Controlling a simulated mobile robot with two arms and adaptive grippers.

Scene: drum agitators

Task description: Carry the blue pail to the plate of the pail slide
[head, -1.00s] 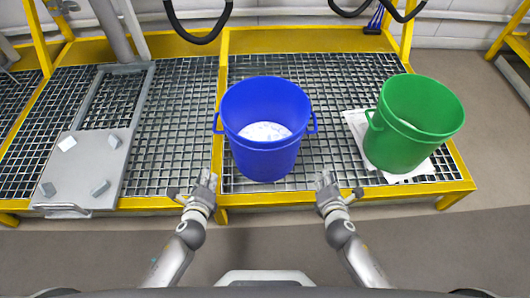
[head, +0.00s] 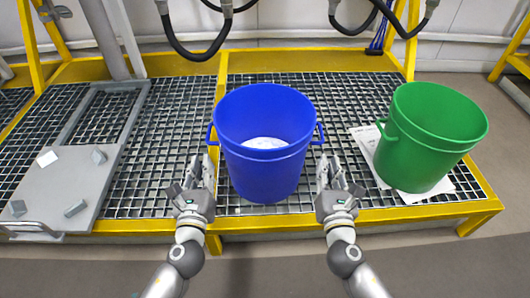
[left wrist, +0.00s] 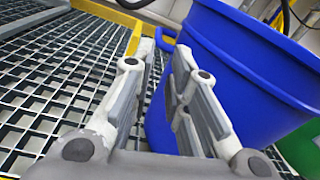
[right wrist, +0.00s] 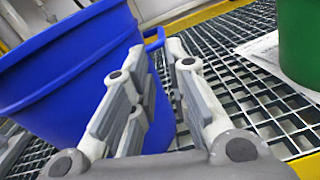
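The blue pail (head: 264,168) stands upright on the grating in the middle of the head view, with something white inside at its bottom. It has a small handle on each side. My left gripper (head: 201,172) is open at the pail's left side, below and near the left handle (left wrist: 167,42). My right gripper (head: 335,172) is open at the pail's right side, near the right handle (right wrist: 154,40). Neither gripper holds anything. The pail slide's grey plate (head: 75,180), with a front handle and several small blocks on it, lies at the left of the head view.
A green pail (head: 428,140) stands at the right on a white sheet (head: 366,143). Yellow frame edges (head: 290,221) border the grating, and one bar runs between the blue pail and the slide. Black hoses (head: 195,55) hang at the back.

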